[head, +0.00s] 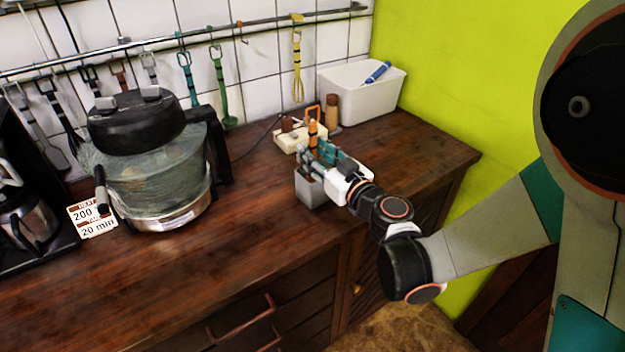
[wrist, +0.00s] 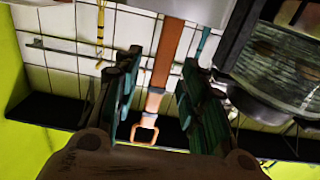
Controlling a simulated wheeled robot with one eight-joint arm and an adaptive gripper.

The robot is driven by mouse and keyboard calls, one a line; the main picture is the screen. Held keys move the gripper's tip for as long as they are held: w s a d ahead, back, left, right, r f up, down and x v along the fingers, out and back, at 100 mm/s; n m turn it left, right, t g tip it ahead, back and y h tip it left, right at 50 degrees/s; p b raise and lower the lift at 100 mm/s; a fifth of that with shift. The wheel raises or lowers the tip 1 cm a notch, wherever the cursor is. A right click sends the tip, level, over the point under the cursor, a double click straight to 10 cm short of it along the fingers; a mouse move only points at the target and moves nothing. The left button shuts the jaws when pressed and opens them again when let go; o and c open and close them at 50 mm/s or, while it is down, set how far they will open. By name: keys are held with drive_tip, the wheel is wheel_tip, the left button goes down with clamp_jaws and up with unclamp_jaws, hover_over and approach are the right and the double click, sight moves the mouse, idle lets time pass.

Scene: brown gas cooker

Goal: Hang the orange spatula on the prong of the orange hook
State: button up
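The orange spatula (head: 313,130) stands upright in a small grey container (head: 311,191), its looped handle end on top; its lower part is hidden inside. My gripper (head: 320,152) is at the handle, just above the container. In the wrist view, which looks upside down, the spatula's handle (wrist: 167,55) runs between the two teal fingers of my gripper (wrist: 160,88). Gaps show on both sides of the handle, so the fingers are open around it. A small orange hook (head: 241,31) hangs on the wall rail; its prong is too small to make out.
The rail (head: 270,22) along the tiled wall carries several utensils, including a green one (head: 221,88) and a yellow whisk (head: 297,65). A glass cooker (head: 150,165) stands left on the wooden counter. A white bin (head: 352,104) stands back right. The counter's right end is clear.

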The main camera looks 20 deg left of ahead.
drive_tip(key=shift+w+a, duration=0.5)
drive_tip(key=shift+r, duration=0.1)
drive_tip(key=shift+c, duration=0.5)
clamp_jaws()
